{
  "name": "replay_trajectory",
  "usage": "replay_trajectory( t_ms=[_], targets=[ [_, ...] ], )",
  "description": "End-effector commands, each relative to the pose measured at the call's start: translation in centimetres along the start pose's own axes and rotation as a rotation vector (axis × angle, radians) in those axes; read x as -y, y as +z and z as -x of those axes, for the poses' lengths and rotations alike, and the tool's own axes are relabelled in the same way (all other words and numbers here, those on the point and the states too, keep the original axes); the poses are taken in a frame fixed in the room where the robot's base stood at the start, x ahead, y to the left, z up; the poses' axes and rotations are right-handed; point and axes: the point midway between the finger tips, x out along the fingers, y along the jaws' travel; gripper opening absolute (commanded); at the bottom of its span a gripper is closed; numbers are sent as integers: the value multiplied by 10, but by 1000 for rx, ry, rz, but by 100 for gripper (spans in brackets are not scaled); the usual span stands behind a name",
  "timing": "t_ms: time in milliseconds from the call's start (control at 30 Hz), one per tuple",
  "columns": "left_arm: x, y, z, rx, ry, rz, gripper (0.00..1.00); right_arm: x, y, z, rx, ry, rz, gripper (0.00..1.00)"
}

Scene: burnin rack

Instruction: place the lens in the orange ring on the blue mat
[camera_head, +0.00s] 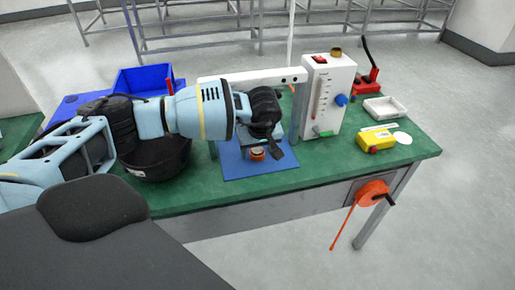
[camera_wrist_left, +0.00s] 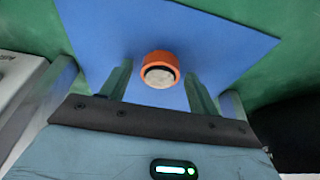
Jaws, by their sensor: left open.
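The blue mat (camera_head: 232,165) lies flat on the green table and fills much of the left wrist view (camera_wrist_left: 225,50). The orange ring (camera_head: 258,154) stands on it and also shows in the wrist view (camera_wrist_left: 160,57). A pale round face with a dark edge, seemingly the lens (camera_wrist_left: 159,78), shows at the ring's opening; I cannot tell how it is seated. My left gripper (camera_head: 275,151) is open, close over the mat beside the ring in the head view. In the wrist view its fingers (camera_wrist_left: 158,92) stand apart on either side of the ring, holding nothing.
A white instrument box (camera_head: 327,95) with a blue knob stands right of the mat. A black bowl (camera_head: 160,160) and a blue bin (camera_head: 143,80) are at the left. A yellow device (camera_head: 376,141) and a white tray (camera_head: 384,109) are at the right. The front right tabletop is clear.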

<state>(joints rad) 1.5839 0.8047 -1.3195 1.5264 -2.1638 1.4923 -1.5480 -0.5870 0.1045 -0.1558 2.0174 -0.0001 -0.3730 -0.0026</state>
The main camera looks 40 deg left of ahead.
Motion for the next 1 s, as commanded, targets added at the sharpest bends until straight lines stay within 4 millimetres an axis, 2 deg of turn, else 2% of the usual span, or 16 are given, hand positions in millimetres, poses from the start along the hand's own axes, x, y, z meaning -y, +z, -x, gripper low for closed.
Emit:
replay_trajectory(
  t_ms=[133, 233, 500, 700, 833, 1000],
  targets=[
    [-1, -2, 8, -1, 3, 0, 61, 0, -2, 1, -3, 0, 0, 36],
    [-1, -2, 21, -1, 3, 0, 61, 0, -3, 2, -5, 0, 1, 36],
    [-1, -2, 75, -2, 5, 0, 61, 0, -7, 3, -10, 1, 1, 36],
    [-1, -1, 107, -1, 3, -1, 61, 0, -8, 4, -11, 1, 1, 36],
    [0, -1, 118, 0, 1, -1, 61, 0, -7, 4, -10, 1, 1, 36],
    [0, -1, 123, 0, 0, -1, 61, 0, -7, 4, -10, 1, 1, 36]
  ],
)
